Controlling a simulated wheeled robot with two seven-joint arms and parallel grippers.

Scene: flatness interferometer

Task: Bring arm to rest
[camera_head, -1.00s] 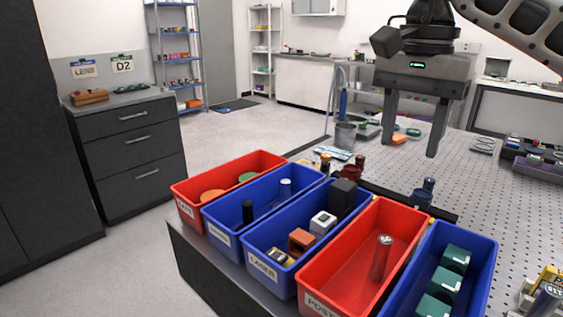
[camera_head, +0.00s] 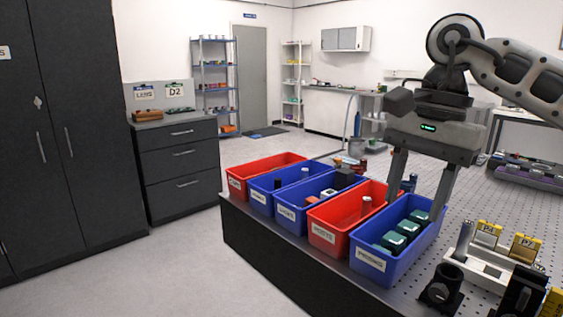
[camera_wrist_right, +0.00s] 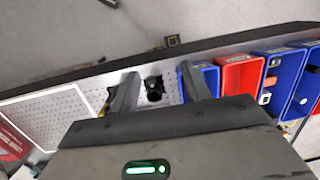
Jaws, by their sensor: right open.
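My right gripper (camera_head: 415,208) hangs pointing down at the right of the head view, its two fingers spread apart with nothing between them. In that view it overlaps the red bin (camera_head: 329,236) and the rightmost blue bin (camera_head: 374,269); its exact height over them is hard to tell. In the right wrist view the gripper (camera_wrist_right: 158,70) also shows open and empty, with a dark mount (camera_wrist_right: 153,88) seen beyond the gap between the fingers. My left gripper is not in view.
Several red and blue bins stand in a row along the perforated bench (camera_head: 470,205). A white holder (camera_head: 480,262) with yellow-labelled parts and a black mount (camera_head: 441,288) are at the front right. A dark drawer cabinet (camera_head: 180,165) stands left. The floor (camera_head: 190,270) between is clear.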

